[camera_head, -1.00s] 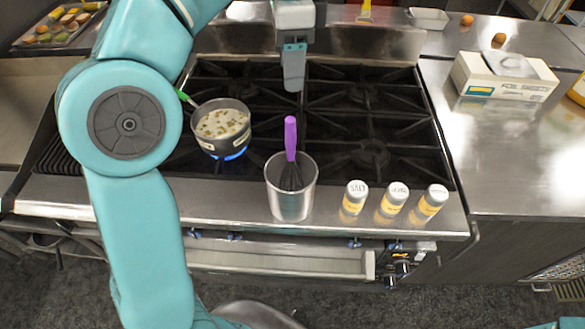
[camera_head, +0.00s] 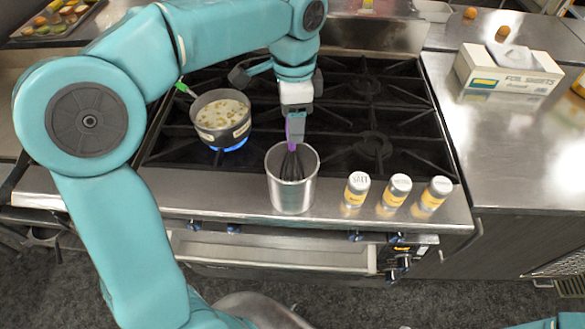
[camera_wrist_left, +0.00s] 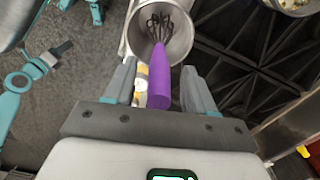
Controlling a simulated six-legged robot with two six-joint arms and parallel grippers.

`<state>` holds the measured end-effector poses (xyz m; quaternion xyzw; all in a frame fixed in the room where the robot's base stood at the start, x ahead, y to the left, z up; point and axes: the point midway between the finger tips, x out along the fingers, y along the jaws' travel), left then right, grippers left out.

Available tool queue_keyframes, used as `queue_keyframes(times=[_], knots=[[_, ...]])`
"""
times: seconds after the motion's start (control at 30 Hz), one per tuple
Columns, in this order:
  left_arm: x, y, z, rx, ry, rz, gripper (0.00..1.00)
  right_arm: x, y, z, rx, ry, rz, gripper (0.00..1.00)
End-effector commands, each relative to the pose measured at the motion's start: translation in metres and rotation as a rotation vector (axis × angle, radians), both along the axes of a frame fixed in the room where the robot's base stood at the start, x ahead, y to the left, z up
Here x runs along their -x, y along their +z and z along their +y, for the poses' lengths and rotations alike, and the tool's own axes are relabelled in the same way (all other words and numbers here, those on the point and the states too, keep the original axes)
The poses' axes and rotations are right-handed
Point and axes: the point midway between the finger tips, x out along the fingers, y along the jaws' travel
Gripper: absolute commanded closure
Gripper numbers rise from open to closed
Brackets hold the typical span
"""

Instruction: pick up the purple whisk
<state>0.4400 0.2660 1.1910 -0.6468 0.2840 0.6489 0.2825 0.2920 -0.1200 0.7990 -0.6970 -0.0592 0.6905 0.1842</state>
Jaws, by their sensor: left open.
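The purple whisk (camera_head: 291,160) stands in a steel cup (camera_head: 291,195) on the stove's front ledge, wires down and handle up. My left gripper (camera_head: 296,126) is open at the top of the handle, coming from above and behind, and hides part of it in the head view. In the left wrist view the whisk's purple handle (camera_wrist_left: 160,80) points toward me between the two open fingers of my left gripper (camera_wrist_left: 158,88). No finger clearly touches it. The whisk's wires lie inside the cup (camera_wrist_left: 178,40). My right gripper is not in view.
A pot of soup (camera_head: 221,118) sits over a blue flame left of the cup. Several labelled shakers, among them a salt shaker (camera_head: 356,188), stand right of the cup. A white box (camera_head: 508,70) is on the right counter.

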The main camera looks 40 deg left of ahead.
Motion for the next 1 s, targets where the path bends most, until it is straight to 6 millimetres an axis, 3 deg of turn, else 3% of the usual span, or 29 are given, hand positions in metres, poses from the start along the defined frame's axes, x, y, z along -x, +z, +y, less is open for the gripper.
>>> queue_keyframes(times=[0.13, 0.37, 0.5, 0.53, 0.83, 1.0], knots=[[0.0, -0.014, 0.001, 0.0, 0.001, 0.0, 0.45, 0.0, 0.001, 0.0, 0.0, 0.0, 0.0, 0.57], [0.0, -0.015, 0.001, 0.0, 0.0, -0.001, 0.48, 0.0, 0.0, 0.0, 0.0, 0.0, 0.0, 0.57], [0.0, -0.015, 0.001, 0.0, 0.0, -0.001, 0.94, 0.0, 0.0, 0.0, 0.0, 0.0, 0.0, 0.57], [0.0, -0.015, 0.001, 0.0, 0.0, -0.001, 1.0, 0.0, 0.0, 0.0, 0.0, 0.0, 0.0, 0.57], [-0.001, -0.013, 0.001, 0.0, 0.0, -0.001, 1.0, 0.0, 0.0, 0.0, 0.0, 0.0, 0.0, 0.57], [-0.001, -0.001, 0.0, 0.0, -0.001, -0.004, 1.0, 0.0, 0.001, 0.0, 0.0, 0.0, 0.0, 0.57]])
